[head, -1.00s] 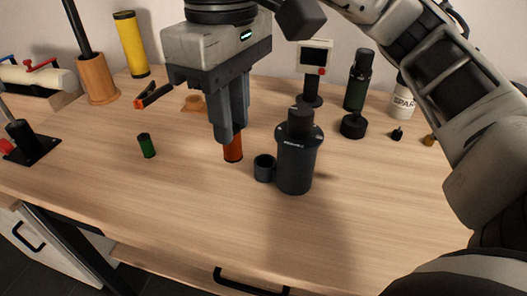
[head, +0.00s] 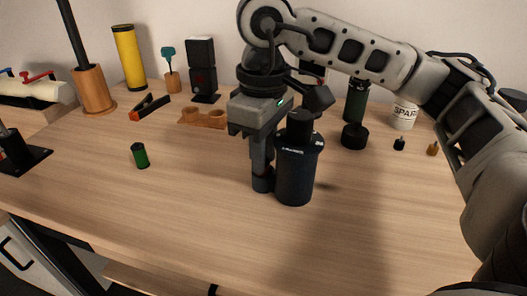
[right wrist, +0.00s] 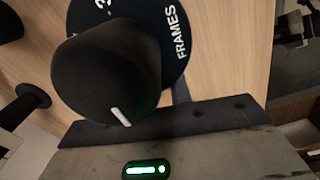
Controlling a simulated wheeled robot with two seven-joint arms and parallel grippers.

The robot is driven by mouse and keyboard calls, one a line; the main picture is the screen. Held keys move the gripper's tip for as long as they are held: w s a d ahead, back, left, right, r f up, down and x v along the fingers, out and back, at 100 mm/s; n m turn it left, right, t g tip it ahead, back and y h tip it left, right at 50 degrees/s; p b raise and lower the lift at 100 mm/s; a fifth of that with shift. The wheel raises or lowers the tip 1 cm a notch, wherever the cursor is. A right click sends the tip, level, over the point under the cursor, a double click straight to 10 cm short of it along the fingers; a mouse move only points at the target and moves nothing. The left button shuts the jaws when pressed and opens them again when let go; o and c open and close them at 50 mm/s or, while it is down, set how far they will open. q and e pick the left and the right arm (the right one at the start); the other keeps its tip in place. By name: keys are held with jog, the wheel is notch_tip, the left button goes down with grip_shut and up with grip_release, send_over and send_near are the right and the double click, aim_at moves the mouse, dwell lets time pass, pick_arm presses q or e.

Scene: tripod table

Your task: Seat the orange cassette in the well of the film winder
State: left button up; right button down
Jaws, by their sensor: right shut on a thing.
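The film winder is a black upright cylinder (head: 295,176) with a knob on top; its small dark cup-shaped well (head: 262,185) is at its left side. My right gripper (head: 262,172) points down with its fingertips at the mouth of the well, close beside the winder body. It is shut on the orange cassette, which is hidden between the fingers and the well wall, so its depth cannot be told. In the right wrist view the winder's knob (right wrist: 105,72) and "FRAMES" dial (right wrist: 178,30) fill the upper part; fingertips and cassette are hidden.
A green cassette (head: 139,155) stands on the open table to the left. Behind are a wooden two-hole holder (head: 203,118), an orange-black tool (head: 150,107) and a yellow cylinder (head: 130,58). A black round piece (head: 354,137) and a white jar (head: 404,115) stand right. The front table is clear.

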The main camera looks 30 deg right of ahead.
jog(key=shift+f, duration=0.2)
jog(key=c, duration=1.3)
grip_release()
jog(key=shift+r, duration=0.1)
pick_arm(q)
jog(key=shift+r, duration=0.15)
pick_arm(e)
jog(key=shift+o, duration=0.2)
pick_arm(q)
jog(key=shift+d, duration=0.1)
pick_arm(e)
jog(key=shift+r, duration=0.35)
notch_tip(320, 180, up, 7)
jog(key=shift+f+p, duration=0.1)
jog(key=shift+p, duration=0.85)
pick_arm(q)
notch_tip(320, 180, up, 6)
jog(key=a+t+p, duration=0.1)
jog(key=p, duration=0.1)
jog(key=shift+s+a+r, duration=0.15)
jog(key=shift+s+a, duration=0.25)
pick_arm(e)
jog(key=shift+r, duration=2.4)
